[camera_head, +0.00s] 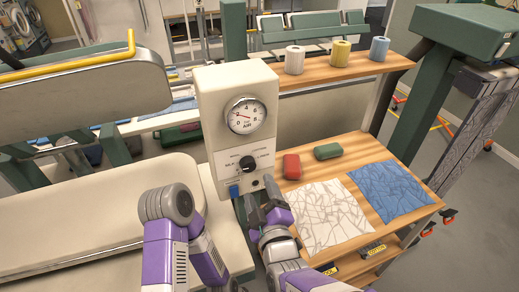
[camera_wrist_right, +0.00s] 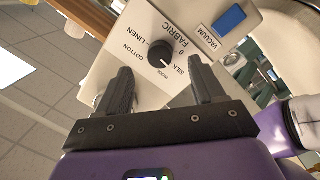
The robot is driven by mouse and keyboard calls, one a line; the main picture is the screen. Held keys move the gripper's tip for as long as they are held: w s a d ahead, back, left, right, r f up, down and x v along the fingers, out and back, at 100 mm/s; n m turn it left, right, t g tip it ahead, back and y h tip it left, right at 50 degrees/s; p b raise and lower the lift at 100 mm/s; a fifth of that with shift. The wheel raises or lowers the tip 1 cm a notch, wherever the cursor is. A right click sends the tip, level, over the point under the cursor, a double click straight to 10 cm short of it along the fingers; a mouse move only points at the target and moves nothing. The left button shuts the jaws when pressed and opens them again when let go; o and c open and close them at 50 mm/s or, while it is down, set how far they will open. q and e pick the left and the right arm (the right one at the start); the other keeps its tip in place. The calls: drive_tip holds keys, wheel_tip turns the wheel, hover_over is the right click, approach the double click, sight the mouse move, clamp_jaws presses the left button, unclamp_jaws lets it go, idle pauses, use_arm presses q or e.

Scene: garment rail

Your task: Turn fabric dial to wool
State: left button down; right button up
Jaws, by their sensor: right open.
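The black fabric dial (camera_head: 247,163) sits on the cream control box (camera_head: 205,95), below a round air gauge. In the right wrist view, the dial (camera_wrist_right: 160,54) is ringed by the words linen, cotton, wool and silk and a 0. A pale mark shows on its wool and silk side, but I cannot tell exactly which word it points at. My right gripper (camera_head: 262,196) is open and empty, just below and right of the dial. In the wrist view its fingertips (camera_wrist_right: 160,75) are on either side of the dial's line, apart from it. My left gripper is out of view.
A blue vacuum switch (camera_wrist_right: 228,19) is beside the dial. The wooden table (camera_head: 345,150) at right holds red and green blocks and white and blue cloths. Thread cones stand on the shelf (camera_head: 340,75). A padded press board (camera_head: 70,215) lies left.

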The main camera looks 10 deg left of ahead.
sight(250, 168)
drive_tip(key=x, duration=0.3)
drive_tip(key=b+x, duration=0.1)
drive_tip(key=x, duration=0.1)
drive_tip(key=shift+a+r, duration=0.25)
drive_tip(key=shift+a, duration=0.05)
drive_tip(key=shift+x, duration=0.9)
drive_tip(key=shift+r, duration=0.1)
drive_tip(key=c, duration=1)
drive_tip(key=shift+c, duration=0.2)
